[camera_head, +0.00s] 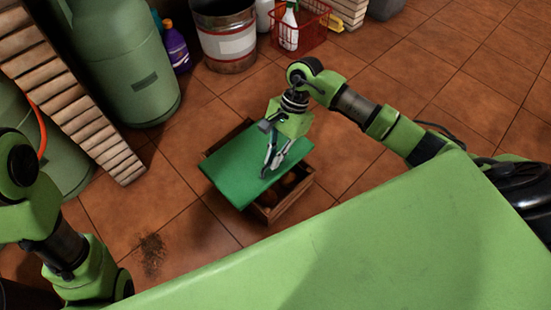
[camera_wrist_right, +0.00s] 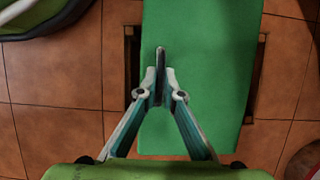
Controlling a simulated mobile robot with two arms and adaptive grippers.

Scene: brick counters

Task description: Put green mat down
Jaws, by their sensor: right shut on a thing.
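The green mat (camera_head: 232,165) is a flat rectangle lying over the top of a wooden crate (camera_head: 296,194) on the tiled floor. Its edges reach past the crate's near left side. My right gripper (camera_head: 269,168) points down at the mat's upper face and is shut on it. In the right wrist view the fingers (camera_wrist_right: 162,75) close together over the mat (camera_wrist_right: 215,60), and strips of the crate's dark frame show at both sides of it. Whether the mat rests on the crate or hovers just above it, I cannot tell. My left gripper is out of view.
Brown round things (camera_head: 289,184) show inside the crate's open corner. Green gas cylinders (camera_head: 120,60) and a brick pillar (camera_head: 75,100) stand left. A metal bucket (camera_head: 228,45), purple bottle (camera_head: 176,48) and red basket (camera_head: 300,28) stand behind. Floor right of the crate is clear.

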